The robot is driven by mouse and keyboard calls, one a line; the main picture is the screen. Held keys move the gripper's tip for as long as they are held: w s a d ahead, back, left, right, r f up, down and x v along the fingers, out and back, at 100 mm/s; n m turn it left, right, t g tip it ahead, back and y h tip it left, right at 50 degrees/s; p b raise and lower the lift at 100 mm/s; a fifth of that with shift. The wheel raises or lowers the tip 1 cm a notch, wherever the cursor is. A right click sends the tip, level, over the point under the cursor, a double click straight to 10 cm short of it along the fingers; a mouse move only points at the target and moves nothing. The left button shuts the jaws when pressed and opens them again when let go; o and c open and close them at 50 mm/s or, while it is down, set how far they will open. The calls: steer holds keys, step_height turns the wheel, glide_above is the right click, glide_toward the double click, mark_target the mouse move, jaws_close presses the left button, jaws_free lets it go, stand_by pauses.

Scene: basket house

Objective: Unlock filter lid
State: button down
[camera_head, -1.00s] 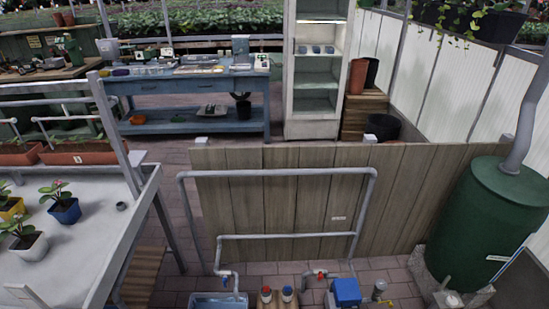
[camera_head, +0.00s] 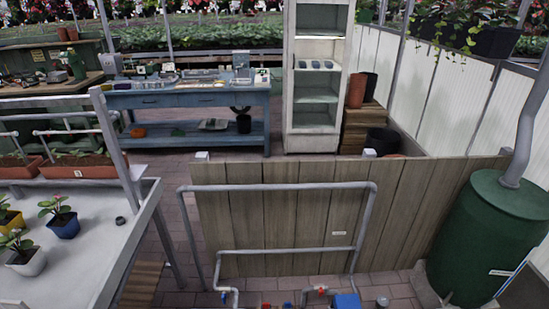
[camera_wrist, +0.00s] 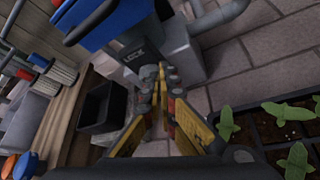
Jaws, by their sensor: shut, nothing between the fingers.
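In the head view only the top of a blue box (camera_head: 347,301) shows at the bottom edge, and my gripper is out of that view.
Filter cartridges (camera_wrist: 55,73) with red and blue tops stand at left in the wrist view, near a black bin (camera_wrist: 97,112). A seedling tray (camera_wrist: 265,125) is at right. In the head view, grey pipes (camera_head: 280,187) run before a wooden fence (camera_head: 290,220); a green barrel (camera_head: 480,240) stands right.

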steer(key=shift+s, duration=1.9)
